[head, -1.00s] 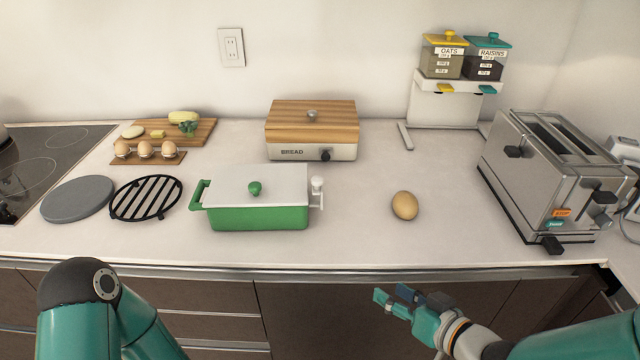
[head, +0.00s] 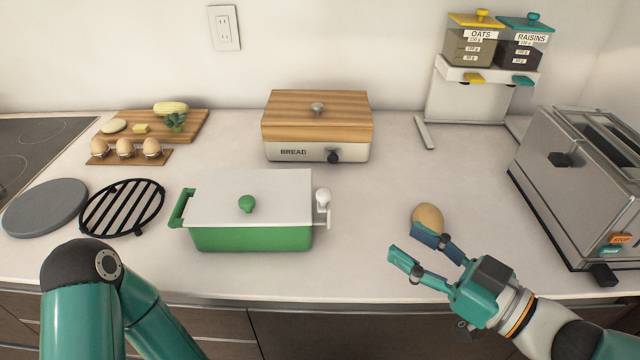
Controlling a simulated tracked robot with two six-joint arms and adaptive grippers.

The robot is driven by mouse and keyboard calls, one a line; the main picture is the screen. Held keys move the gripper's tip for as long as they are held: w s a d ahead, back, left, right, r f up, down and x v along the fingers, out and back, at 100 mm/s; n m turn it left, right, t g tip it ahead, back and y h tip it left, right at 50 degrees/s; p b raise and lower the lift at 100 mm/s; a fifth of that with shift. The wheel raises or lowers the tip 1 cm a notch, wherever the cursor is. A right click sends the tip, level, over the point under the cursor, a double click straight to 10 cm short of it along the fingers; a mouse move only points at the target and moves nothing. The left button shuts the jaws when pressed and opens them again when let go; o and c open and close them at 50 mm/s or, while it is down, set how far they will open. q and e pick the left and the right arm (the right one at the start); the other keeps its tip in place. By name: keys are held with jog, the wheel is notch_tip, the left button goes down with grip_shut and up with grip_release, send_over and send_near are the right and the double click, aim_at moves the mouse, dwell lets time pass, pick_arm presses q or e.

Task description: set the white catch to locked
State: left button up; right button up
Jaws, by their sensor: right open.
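The white catch (head: 323,200) is on the right end of a green box (head: 252,238) with a white lid (head: 220,200) and a green knob. The catch has a round white knob upright at its top; I cannot tell from its look whether it is locked. My right gripper (head: 422,254) is open and empty, to the right of and nearer than the catch, with its fingers pointing left. One finger overlaps the lower part of a brown egg (head: 429,215) in the picture; I cannot tell whether they touch. My left arm shows at lower left, but its gripper is out of view.
A bread box (head: 315,130) with a wooden lid stands behind the green box. A toaster (head: 570,190) is at right, a dispenser stand (head: 480,75) at back right. A black rack (head: 122,207) lies at left. Counter between catch and egg is clear.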

aim_at(329, 198)
jog(key=x, duration=0.5)
jog(key=p+x, duration=0.1)
jog(key=x, duration=1.1)
jog(key=shift+s+a+f+p, duration=0.2)
jog(key=shift+s+a+p, duration=0.05)
jog(key=shift+s+p, duration=0.1)
grip_shut()
